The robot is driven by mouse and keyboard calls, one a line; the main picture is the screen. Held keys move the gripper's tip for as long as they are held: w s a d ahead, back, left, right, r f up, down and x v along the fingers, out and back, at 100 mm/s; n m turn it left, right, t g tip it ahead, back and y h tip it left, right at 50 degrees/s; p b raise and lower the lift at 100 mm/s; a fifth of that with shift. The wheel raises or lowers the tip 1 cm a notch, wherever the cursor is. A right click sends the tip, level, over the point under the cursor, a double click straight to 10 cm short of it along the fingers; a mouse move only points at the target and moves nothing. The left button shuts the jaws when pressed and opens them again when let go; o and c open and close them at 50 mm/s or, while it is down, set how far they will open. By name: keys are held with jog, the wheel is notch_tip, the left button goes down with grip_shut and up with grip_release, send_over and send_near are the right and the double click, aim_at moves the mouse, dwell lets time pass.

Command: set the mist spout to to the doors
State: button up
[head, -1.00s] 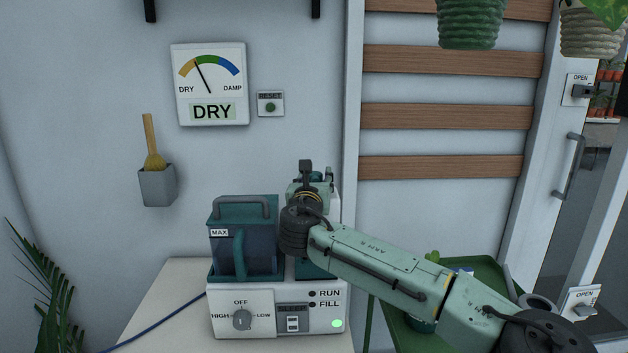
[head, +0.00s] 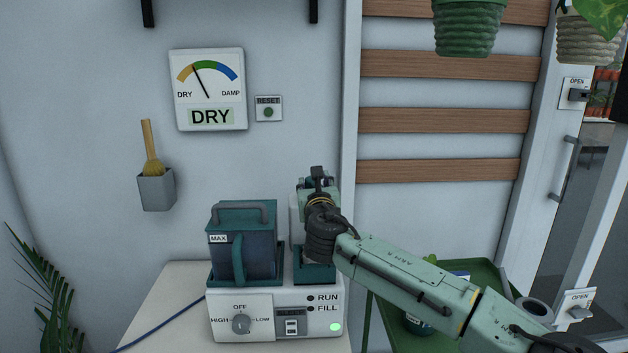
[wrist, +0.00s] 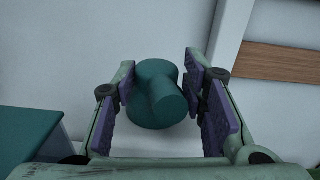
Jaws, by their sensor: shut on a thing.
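The mist spout (wrist: 168,98) is a teal stub on a round teal cap, seen in the wrist view between the finger pads. Its stub points to the lower right there. My gripper (head: 318,180) is shut on the spout, on top of the right part of the white and teal mist machine (head: 262,305). In the head view my gripper and wrist hide the spout. The doors (head: 545,190) are white-framed with glass, at the right of the head view.
A teal tank (head: 243,240) with a handle stands on the machine's left part, close to my gripper. A dial (head: 241,324) and a green light (head: 335,327) are on its front. A green shelf stand (head: 485,280) is at right, behind my arm. Pots hang above right.

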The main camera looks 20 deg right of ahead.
jog(key=n+y+p, duration=0.2)
jog(key=y, duration=0.2)
jog(key=shift+n+t+y, duration=0.3)
jog(key=shift+n, duration=0.1)
jog(key=n+y, duration=0.2)
jog(key=y, duration=0.2)
jog(key=shift+w+d+f+n, duration=0.15)
jog(key=shift+f+n, duration=0.1)
jog(key=shift+n, duration=0.15)
jog(key=n+g+y, duration=0.1)
jog(key=y, duration=0.1)
jog(key=n+g+y+b, duration=0.1)
jog(key=y, duration=0.1)
jog(key=shift+d+f+n, duration=0.15)
jog(key=shift+n, duration=0.15)
jog(key=shift+w+n+g+y, duration=0.15)
jog(key=shift+n+g+y, duration=0.55)
jog(key=shift+y, duration=0.5)
jog(key=shift+d+n+g+y, duration=0.1)
jog(key=shift+n+g+y, duration=0.7)
jog(key=shift+n+y, duration=0.25)
jog(key=shift+w+n+g+y, duration=0.1)
jog(key=shift+n+g+y, duration=0.45)
jog(key=shift+g+y, duration=0.15)
jog(key=shift+d+n+g+y+p, duration=0.1)
jog(key=shift+n+g+y+p, duration=0.45)
jog(key=shift+n+g, duration=0.2)
jog(key=o, duration=1)
